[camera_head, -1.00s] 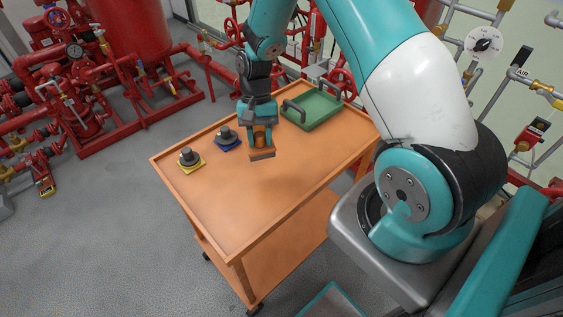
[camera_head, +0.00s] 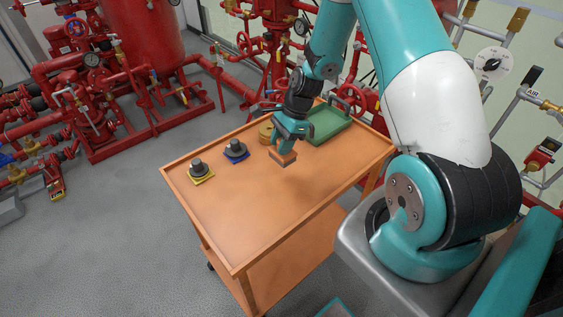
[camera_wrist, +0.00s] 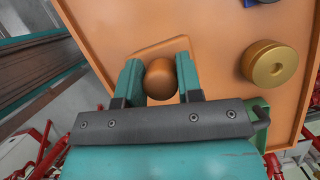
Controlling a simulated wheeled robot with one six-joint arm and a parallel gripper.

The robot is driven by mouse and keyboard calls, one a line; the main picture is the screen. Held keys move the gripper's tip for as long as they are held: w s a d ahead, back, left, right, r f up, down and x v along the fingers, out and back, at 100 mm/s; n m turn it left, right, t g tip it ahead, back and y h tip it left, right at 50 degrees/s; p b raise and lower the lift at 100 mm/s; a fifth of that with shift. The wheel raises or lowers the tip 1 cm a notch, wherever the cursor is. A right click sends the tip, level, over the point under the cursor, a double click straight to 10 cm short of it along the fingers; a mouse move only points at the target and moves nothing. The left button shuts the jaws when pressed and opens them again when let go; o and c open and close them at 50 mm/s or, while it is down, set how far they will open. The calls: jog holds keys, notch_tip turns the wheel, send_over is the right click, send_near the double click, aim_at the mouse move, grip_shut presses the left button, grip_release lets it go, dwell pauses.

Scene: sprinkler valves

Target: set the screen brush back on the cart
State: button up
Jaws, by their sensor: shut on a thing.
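The screen brush (camera_head: 284,158) has a rounded brown knob handle and a flat orange-brown block. My gripper (camera_head: 290,143) is shut on its handle, over the orange cart (camera_head: 240,222). In the wrist view the brush handle (camera_wrist: 160,80) sits between the two teal fingers (camera_wrist: 160,78), with the flat block beyond it. The brush appears to be just above the cart top; whether it touches cannot be told. Its underside is hidden.
On the cart, a gold round piece (camera_head: 267,133) stands left of my gripper. Black knobs on a blue plate (camera_head: 237,156) and a yellow plate (camera_head: 202,178) stand farther left. A green handled tray (camera_head: 330,123) is behind. The cart's front half is clear.

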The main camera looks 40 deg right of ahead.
notch_tip(320, 180, down, 9)
jog(key=shift+r+p, duration=0.15)
jog(key=shift+p, duration=0.55)
jog(key=o, duration=1)
jog(key=w+b+v, duration=0.1)
jog(key=b+v, duration=0.2)
jog(key=v, duration=0.8)
jog(key=s+a+r+n, duration=0.1)
jog(key=a+r+n, duration=0.5)
jog(key=a+r, duration=0.35)
jog(key=s+a+r+n, duration=0.6)
jog(key=a+r+n, duration=0.2)
jog(key=a, duration=0.1)
jog(key=s+a+r+n, duration=0.2)
jog(key=s+n, duration=0.2)
jog(key=s, duration=0.1)
jog(key=s+a+r+n, duration=0.2)
jog(key=s+a+n, duration=0.1)
jog(key=s+n, duration=0.1)
jog(key=s+a+r+n, duration=0.2)
jog(key=s+a+n, duration=0.1)
jog(key=s+n, duration=0.2)
jog(key=shift+s+r+g, duration=0.35)
jog(key=shift+s+g, duration=0.05)
jog(key=shift+s, duration=0.4)
